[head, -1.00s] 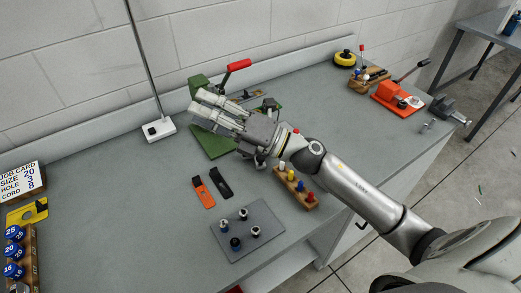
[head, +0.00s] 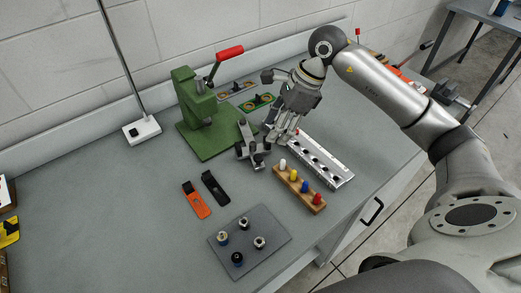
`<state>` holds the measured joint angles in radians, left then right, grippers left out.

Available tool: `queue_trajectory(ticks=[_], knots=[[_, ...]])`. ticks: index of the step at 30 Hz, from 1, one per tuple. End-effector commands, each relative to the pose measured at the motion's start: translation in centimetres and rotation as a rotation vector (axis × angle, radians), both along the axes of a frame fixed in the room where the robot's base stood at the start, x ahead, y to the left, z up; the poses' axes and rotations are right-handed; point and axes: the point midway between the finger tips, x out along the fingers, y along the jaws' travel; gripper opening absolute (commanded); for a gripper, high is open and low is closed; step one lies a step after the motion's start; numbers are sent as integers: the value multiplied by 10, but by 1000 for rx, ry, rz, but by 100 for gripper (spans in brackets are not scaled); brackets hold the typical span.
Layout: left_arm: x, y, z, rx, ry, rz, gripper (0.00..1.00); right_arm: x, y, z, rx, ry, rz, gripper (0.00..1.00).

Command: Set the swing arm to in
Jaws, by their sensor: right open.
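A green press (head: 192,105) with a red-handled lever (head: 230,53) stands toward the back of the bench on a flat green base. A dark grey jointed piece (head: 250,145) with a round knob-like end sits at the right edge of that base; it looks like the swing arm, but I cannot tell for sure or read its setting. My right gripper (head: 277,135) is open and points down just right of the grey piece. I cannot tell whether it touches it. My left gripper is not in view.
Orange (head: 196,200) and black (head: 214,187) tools and a grey plate with several fittings (head: 262,225) lie in front. A thin post stands on a white base (head: 141,130).

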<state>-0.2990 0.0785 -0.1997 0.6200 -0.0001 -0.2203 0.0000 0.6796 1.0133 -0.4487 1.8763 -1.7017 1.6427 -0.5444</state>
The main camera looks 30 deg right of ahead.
Motion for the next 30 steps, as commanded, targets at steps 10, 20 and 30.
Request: queue_trajectory(ticks=[10,20,30], knots=[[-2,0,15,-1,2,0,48,9,25,-57,8,6,2,46],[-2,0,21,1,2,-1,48,15,36,-91,6,2,1,46],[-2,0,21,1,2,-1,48,15,36,-93,6,0,1,39]])
